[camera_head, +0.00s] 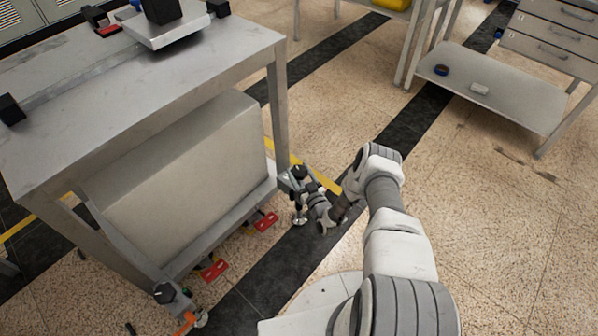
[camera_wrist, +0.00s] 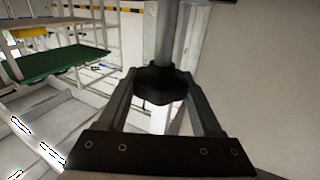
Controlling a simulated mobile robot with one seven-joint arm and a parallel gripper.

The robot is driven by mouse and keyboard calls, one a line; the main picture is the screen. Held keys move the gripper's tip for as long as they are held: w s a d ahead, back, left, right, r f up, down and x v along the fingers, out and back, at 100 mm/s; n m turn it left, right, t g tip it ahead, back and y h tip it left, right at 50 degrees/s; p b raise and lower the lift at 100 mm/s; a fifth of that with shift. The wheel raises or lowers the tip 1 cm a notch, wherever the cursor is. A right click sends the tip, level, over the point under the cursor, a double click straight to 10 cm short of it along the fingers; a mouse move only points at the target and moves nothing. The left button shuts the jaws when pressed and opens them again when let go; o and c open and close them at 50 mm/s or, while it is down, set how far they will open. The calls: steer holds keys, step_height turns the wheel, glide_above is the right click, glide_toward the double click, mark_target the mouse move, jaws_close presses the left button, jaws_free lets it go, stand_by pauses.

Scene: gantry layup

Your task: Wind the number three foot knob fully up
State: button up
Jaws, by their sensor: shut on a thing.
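A dark lobed foot knob (camera_wrist: 160,84) sits on a vertical grey metal stem in the wrist view. My gripper (camera_wrist: 158,92) is shut on it, with one finger against each side. In the head view my gripper (camera_head: 297,182) is at the right front corner of the metal table, low by its leg, and the black knob (camera_head: 300,171) shows there only in part. A round metal foot pad (camera_head: 299,219) is below, close to the floor. No number can be read on the knob, and its height on the thread cannot be told.
The grey metal table (camera_head: 150,110) stands at left with a large pale box (camera_head: 185,180) beneath. Another black foot knob (camera_head: 164,292) is at its near corner, with an orange part (camera_head: 186,322). Red pedals (camera_head: 266,221) lie along the lower edge.

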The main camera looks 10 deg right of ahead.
steer(key=n+g+y, duration=0.2)
steer(key=n+y, duration=0.1)
steer(key=y, duration=0.2)
steer(key=shift+n, duration=0.3)
steer(key=o, duration=1.4)
steer(key=shift+s, duration=0.2)
